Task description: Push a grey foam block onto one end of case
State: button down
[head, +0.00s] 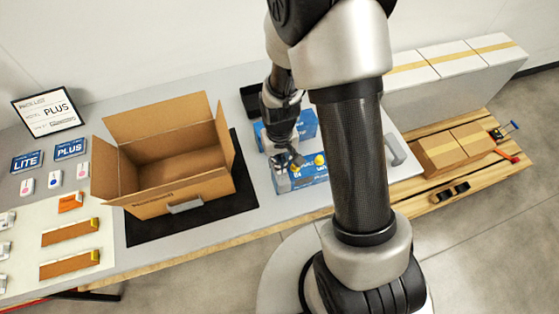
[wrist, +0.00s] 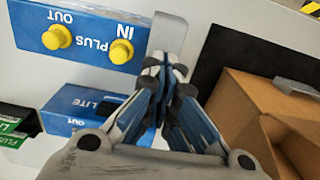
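A blue PLUS case (wrist: 85,25) with two yellow knobs marked IN and OUT lies at the upper left of the wrist view. The same case shows below my gripper in the head view (head: 313,180). A pale grey foam block (wrist: 170,32) stands at the case's right end in the wrist view. My gripper (wrist: 166,62) has its fingertips together and over the near part of the block. It also shows in the head view (head: 288,158). The fingers hide the near end of the block, and I cannot tell whether they touch it.
A blue LITE case (wrist: 85,105) lies beside the PLUS case, near green-labelled items (wrist: 12,138). An open cardboard box (head: 170,180) stands on a black mat (head: 243,190) close to the gripper. Labels and small parts cover the left bench. A pallet (head: 455,190) holds boxes at right.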

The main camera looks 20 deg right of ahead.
jog(key=shift+f+b, duration=0.65)
jog(key=shift+f, duration=0.2)
dwell(0.5)
dwell(0.3)
jog(key=shift+r+p, duration=2.25)
jog(key=shift+r, duration=0.8)
